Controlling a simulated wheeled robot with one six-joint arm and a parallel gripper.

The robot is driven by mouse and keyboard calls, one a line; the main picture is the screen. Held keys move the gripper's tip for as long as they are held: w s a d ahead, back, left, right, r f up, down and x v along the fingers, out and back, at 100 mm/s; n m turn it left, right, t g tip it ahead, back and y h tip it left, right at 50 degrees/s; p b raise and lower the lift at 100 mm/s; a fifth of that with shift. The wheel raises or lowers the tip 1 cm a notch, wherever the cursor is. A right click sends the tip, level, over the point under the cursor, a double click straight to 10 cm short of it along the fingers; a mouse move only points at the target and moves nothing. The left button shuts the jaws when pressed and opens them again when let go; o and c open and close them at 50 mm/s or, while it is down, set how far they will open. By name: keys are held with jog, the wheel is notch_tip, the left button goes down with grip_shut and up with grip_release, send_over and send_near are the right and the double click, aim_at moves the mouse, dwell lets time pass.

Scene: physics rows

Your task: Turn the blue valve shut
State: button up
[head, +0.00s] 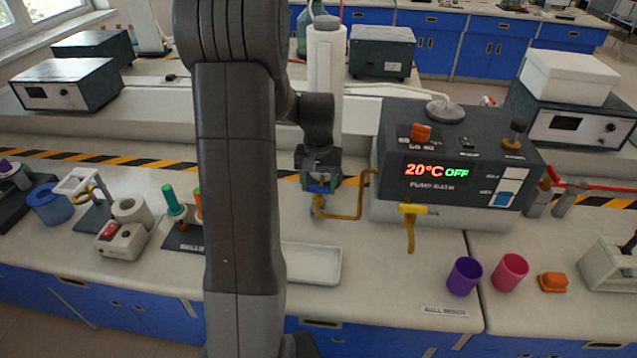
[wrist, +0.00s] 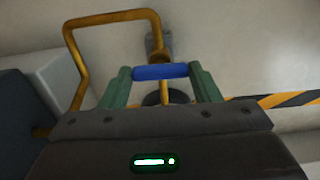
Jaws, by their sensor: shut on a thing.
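The blue valve handle (wrist: 160,72) is a short blue bar on a brass pipe (wrist: 112,17). It lies between the green fingers of my gripper (wrist: 160,74) in the wrist view, and the fingers are shut on its ends. In the head view my gripper (head: 320,184) is at the pipe left of the dark pump bath (head: 455,150), and a bit of the blue handle (head: 319,189) shows below it. My gripper hides part of the handle's stem. The bath display reads 20°C OFF.
A yellow tap (head: 411,209) is on the bath's front. A white tray (head: 311,263) lies below my gripper. A purple cup (head: 464,276) and a pink cup (head: 510,272) stand at the right front. A white paper roll (head: 325,80) stands behind my gripper.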

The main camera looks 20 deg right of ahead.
aim_at(318, 187)
jog(key=o, duration=1)
notch_tip(318, 187, up, 14)
jog(key=shift+f, duration=0.1)
jog(key=shift+f, duration=0.1)
notch_tip(318, 187, down, 14)
jog(key=shift+r, duration=0.2)
dwell(0.5)
